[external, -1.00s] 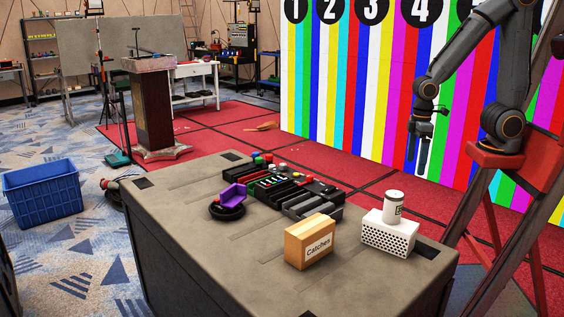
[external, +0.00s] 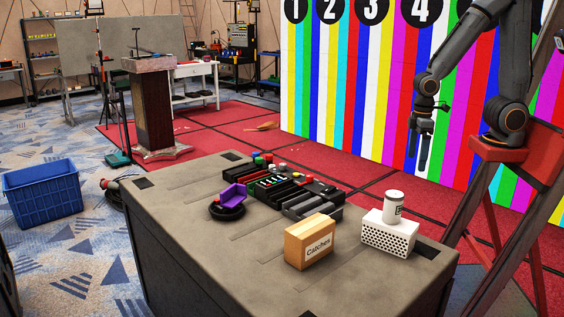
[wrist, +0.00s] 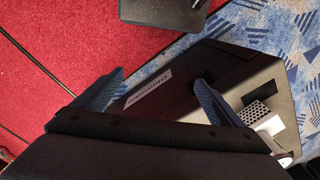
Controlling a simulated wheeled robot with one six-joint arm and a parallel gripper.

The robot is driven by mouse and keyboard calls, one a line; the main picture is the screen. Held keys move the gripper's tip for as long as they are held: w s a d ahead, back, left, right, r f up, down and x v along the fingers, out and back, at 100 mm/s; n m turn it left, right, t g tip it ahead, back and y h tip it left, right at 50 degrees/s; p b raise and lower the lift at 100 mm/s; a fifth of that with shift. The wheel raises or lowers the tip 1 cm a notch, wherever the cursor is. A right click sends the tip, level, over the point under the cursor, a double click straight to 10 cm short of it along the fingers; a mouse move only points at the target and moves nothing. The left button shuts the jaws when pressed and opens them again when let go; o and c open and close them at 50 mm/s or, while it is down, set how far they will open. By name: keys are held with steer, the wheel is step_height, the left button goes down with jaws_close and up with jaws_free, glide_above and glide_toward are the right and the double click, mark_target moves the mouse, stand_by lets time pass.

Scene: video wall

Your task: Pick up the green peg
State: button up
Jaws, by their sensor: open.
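My gripper (external: 418,158) hangs with its fingers down, beyond the table's far right side, in front of the striped wall. It is open and empty. In the wrist view my gripper (wrist: 160,78) shows two dark fingers spread apart. On the grey table (external: 180,222), small coloured pieces stand around a black slotted unit (external: 290,197). A small green piece (external: 258,161) sits at its back left, close to red ones; I cannot tell whether it is the green peg. No green peg shows in the wrist view.
A tan box (external: 309,242) labelled "Catches" and a white perforated box (external: 388,235) with a white can (external: 393,207) on it stand at the table's front right. A purple piece (external: 232,196) sits on a round black base at left. A blue crate (external: 42,193) is on the floor.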

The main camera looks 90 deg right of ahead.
steer(key=c, duration=1.2)
steer(key=m+t+h+b, duration=0.1)
steer(key=m+t+b, duration=0.1)
steer(key=t+b, duration=0.3)
glide_toward(259, 158)
steer(key=s+f+t, duration=0.1)
steer(key=shift+p+x, duration=0.85)
steer(key=shift+x, duration=3.05)
